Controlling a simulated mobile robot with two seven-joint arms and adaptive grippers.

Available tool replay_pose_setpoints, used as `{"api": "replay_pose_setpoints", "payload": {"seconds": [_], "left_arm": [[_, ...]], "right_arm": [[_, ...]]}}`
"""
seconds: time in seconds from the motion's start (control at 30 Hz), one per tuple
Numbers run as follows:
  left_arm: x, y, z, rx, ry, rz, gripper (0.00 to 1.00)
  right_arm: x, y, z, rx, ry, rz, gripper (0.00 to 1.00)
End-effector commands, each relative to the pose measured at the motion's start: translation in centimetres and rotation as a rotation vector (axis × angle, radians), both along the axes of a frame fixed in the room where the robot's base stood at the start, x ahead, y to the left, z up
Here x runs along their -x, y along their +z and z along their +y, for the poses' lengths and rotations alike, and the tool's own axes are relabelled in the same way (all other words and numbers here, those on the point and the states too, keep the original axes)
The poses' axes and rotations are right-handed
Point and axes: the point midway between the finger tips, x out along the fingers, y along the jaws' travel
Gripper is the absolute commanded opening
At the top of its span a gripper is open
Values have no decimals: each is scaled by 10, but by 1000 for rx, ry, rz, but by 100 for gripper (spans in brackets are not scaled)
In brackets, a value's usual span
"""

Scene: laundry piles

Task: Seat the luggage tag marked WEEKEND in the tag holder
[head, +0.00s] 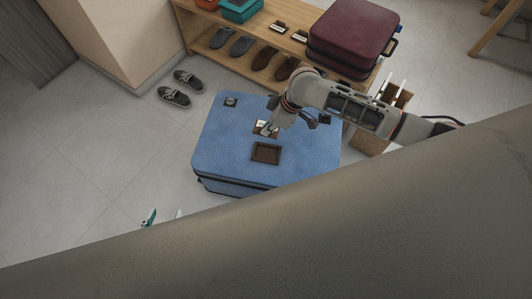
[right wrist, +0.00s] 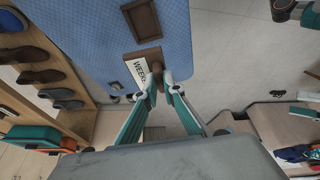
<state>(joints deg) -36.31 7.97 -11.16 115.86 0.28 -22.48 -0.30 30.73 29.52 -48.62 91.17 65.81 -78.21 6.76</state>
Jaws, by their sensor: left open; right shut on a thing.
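The tag holder (head: 266,153) is a brown rectangular frame on top of the blue suitcase (head: 225,140); it also shows at the top of the right wrist view (right wrist: 143,19). My right gripper (head: 269,129) is shut on the luggage tag (head: 262,125), brown with a white label. In the right wrist view the label (right wrist: 138,70) reads "WEEKE", the rest hidden by the fingers (right wrist: 158,82). The tag is close beside the holder, not inside it; its height above the suitcase is hard to tell. My left gripper (head: 164,216) is open and empty, mostly hidden at the lower left.
A wooden bench (head: 255,33) behind holds shoes, a teal box (head: 242,10), small cards (head: 300,36) and a maroon suitcase (head: 352,35). Grey shoes (head: 174,95) lie on the floor. A box with upright white items (head: 392,93) stands right.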

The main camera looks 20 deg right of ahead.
Motion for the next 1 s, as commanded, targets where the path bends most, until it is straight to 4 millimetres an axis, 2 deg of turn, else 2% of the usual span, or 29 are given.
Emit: {"api": "replay_pose_setpoints", "payload": {"seconds": [0.1, 0.27, 0.5, 0.63, 0.8, 1.0], "left_arm": [[-4, 0, 2, -4, 0, -7, 43], [-8, -1, 1, -5, -1, -14, 43], [7, -33, 4, -27, -7, 31, 43], [10, -40, 4, -28, -9, 36, 43], [3, -36, 0, -19, -18, 15, 43], [-11, -22, -6, -11, -33, -21, 43]], "right_arm": [[-11, -12, -2, 1, 51, 0, 0], [-15, -29, -4, 1, 73, 3, 0], [-10, -90, -3, 0, 75, 13, 0], [-10, -122, -3, -1, 74, 12, 0], [-10, -158, -3, 0, 73, 12, 0], [-14, -173, -4, 0, 74, 1, 0]]}}
